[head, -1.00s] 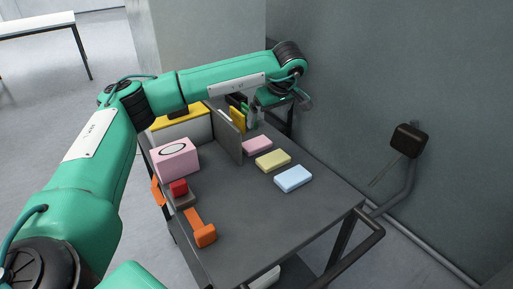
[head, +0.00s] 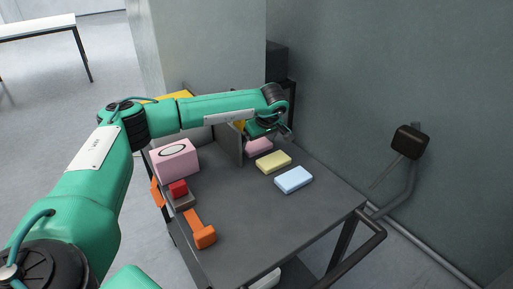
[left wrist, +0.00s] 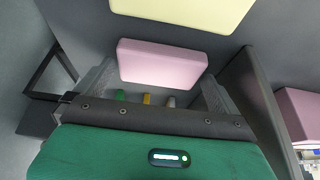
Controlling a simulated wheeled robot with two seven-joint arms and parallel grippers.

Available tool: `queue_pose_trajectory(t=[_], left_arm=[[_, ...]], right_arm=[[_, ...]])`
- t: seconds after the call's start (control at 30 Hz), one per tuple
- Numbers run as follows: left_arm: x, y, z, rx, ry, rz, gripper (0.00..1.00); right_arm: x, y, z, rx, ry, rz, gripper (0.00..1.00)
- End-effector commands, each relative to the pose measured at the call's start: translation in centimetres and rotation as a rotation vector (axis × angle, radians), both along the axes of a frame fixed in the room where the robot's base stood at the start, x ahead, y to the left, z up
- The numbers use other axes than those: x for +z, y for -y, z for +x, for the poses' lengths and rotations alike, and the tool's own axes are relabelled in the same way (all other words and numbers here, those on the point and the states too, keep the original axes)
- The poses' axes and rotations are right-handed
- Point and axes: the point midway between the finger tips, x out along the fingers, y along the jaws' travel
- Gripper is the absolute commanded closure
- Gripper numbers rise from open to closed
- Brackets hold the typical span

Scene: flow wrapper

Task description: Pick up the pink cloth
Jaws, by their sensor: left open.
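The pink cloth (head: 259,146) is a flat folded block lying on the dark cart top, in a row with a yellow cloth (head: 273,162) and a light blue cloth (head: 293,179). In the left wrist view the pink cloth (left wrist: 162,65) shows just beyond and between the fingers. My left gripper (left wrist: 157,76) is open and empty. In the head view my left gripper (head: 285,133) is low above the far end of the row, and its arm hides part of the cart behind. Whether the fingers reach beside the cloth I cannot tell. My right gripper is not in view.
A grey upright divider (head: 229,143) stands left of the pink cloth. A wall (head: 400,70) rises on the right. The cart's near middle is clear.

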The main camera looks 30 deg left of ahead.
Motion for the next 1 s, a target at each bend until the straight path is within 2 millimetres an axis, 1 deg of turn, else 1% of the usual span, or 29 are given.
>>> queue_pose_trajectory(t=[0.03,0.07,0.23,0.27,0.4,0.43,0.77,0.87,1.0], left_arm=[[-0.5,-0.2,0.0,0.0,-0.001,0.0,0.0],[-0.6,-0.2,0.1,-0.001,0.0,0.0,0.0],[-0.6,-0.2,0.1,-0.001,0.001,0.0,0.0],[-0.6,-0.2,0.1,-0.001,0.001,0.0,0.02],[-0.6,-0.2,0.1,-0.001,0.001,0.0,0.29],[-0.6,-0.2,0.1,-0.001,0.001,0.0,0.31],[-0.3,-0.2,0.1,-0.002,0.001,-0.001,0.31],[0.5,-0.2,0.2,-0.001,0.003,0.0,0.31],[2.5,-0.2,0.2,-0.002,0.004,0.0,0.31]], right_arm=[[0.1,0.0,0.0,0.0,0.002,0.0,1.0],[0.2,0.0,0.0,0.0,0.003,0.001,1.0],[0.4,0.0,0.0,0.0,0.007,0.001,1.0],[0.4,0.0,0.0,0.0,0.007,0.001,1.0],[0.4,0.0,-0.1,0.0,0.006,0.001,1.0],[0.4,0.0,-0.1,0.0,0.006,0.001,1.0],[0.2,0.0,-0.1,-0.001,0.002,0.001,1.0],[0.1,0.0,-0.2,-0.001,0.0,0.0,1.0],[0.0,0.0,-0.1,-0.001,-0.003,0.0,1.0]])
